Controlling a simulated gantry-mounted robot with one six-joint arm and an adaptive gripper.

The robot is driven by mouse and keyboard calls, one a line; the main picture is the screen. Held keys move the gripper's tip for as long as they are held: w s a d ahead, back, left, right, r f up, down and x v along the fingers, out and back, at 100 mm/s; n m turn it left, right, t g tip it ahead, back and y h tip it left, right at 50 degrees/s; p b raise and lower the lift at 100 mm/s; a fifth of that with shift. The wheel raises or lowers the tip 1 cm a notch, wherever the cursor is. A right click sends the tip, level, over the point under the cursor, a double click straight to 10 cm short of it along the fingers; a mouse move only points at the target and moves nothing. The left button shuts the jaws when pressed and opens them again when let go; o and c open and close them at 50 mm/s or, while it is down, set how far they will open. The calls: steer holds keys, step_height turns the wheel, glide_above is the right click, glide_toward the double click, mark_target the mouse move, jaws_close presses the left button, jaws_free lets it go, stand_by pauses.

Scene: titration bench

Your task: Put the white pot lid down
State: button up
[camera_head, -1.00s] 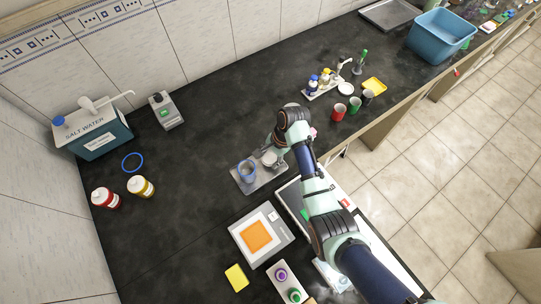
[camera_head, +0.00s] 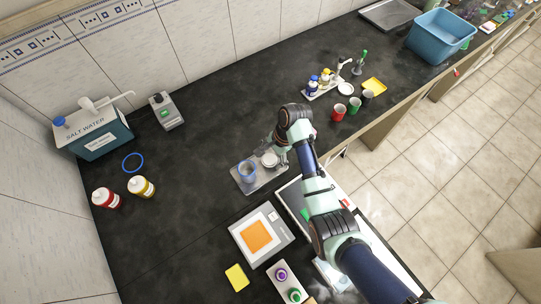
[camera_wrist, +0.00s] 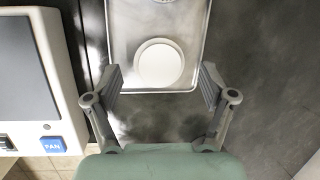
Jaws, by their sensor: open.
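The white pot lid (camera_wrist: 160,64) lies flat on the metal tray (camera_wrist: 125,40), near the tray's edge in the wrist view. In the head view my gripper (camera_head: 281,157) is beside the lid and partly covered by my arm.
A device with a blue PAN button (camera_wrist: 52,145) stands left of my gripper in the wrist view. The device with an orange square (camera_head: 257,236) is below the tray in the head view. The counter left of the tray is clear.

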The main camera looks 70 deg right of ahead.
steer(key=p+v, duration=0.2)
steer(key=v, duration=0.8)
steer(key=shift+r, duration=0.2)
steer(key=w+a+r+n+t+h, duration=0.2)
steer(key=w+a+r+n, duration=0.1)
steer(key=w+a+n, duration=0.45)
steer(key=w+a+r+n+t+h, duration=0.1)
steer(key=w+a+r+n, duration=0.35)
steer(key=w+a, duration=0.5)
steer(key=s+a+r+n+t, duration=0.1)
steer(key=a+r+n+t, duration=0.1)
steer(key=a+r+n, duration=0.2)
steer(key=s+a+r+n+t+y, duration=0.1)
steer(key=a+r+n, duration=0.3)
steer(key=a, duration=0.7)
steer(key=s+a+r+n+t, duration=0.1)
steer(key=a+r+n+t, duration=0.2)
steer(key=a, duration=0.4)
steer(key=shift+a+r+n+t, duration=0.4)
steer(key=shift+r+n, duration=0.1)
steer(key=shift+r, duration=0.25)
